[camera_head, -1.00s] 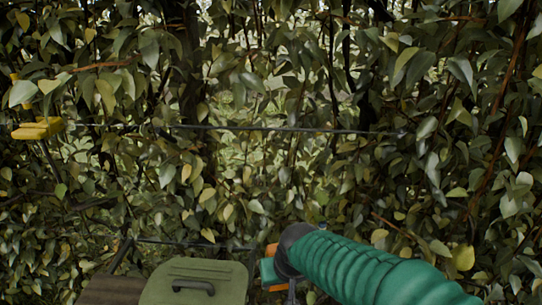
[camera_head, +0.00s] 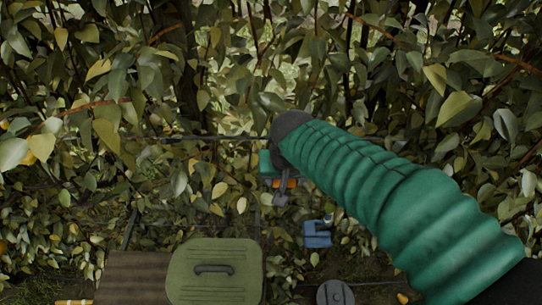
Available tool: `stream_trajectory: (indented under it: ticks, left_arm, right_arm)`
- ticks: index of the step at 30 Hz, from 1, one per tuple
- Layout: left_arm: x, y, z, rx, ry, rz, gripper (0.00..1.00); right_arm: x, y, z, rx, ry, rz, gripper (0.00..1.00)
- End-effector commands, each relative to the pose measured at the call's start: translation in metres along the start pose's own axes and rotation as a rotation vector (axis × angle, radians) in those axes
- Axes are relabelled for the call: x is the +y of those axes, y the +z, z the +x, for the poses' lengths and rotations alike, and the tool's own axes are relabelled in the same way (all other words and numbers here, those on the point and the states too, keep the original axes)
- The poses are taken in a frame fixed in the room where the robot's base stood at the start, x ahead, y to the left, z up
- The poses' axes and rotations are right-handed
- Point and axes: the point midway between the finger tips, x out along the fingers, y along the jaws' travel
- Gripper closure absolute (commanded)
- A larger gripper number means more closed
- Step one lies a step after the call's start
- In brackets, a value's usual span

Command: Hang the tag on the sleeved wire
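A dark wire (camera_head: 215,137) runs roughly level across the foliage. The arm hides its right part, and I cannot tell where its sleeve begins or ends. My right arm comes in from the lower right in a green ribbed cover. My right gripper (camera_head: 281,187) points down in front of the hedge, its top near the wire's height in the picture. Teal and orange parts and a small grey piece (camera_head: 282,198) show at it. I cannot make out whether one of these is the tag, or whether the fingers are closed. My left gripper is not in view.
A green lidded box (camera_head: 213,272) with a dark handle stands at the bottom, beside a brown ribbed surface (camera_head: 133,278). A blue object (camera_head: 317,234) and a grey round object (camera_head: 335,293) are low right of it. Dense leaves fill the background.

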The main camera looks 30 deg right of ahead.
Motion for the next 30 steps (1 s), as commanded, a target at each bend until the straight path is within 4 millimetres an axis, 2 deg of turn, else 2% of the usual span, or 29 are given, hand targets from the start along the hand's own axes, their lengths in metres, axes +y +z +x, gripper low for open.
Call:
stream_trajectory:
  ticks: [5, 18, 30]
  left_arm:
    - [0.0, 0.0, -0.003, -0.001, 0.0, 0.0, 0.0]
    - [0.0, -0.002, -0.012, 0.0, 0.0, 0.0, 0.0]
    - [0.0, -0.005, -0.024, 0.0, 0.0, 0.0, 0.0]
  right_arm:
    - [0.004, -0.004, -0.003, 0.006, -0.003, 0.004, 0.87]
    - [-0.001, -0.049, 0.021, -0.002, 0.001, 0.001, 0.87]
    - [0.002, -0.082, 0.032, 0.002, -0.001, 0.001, 0.87]
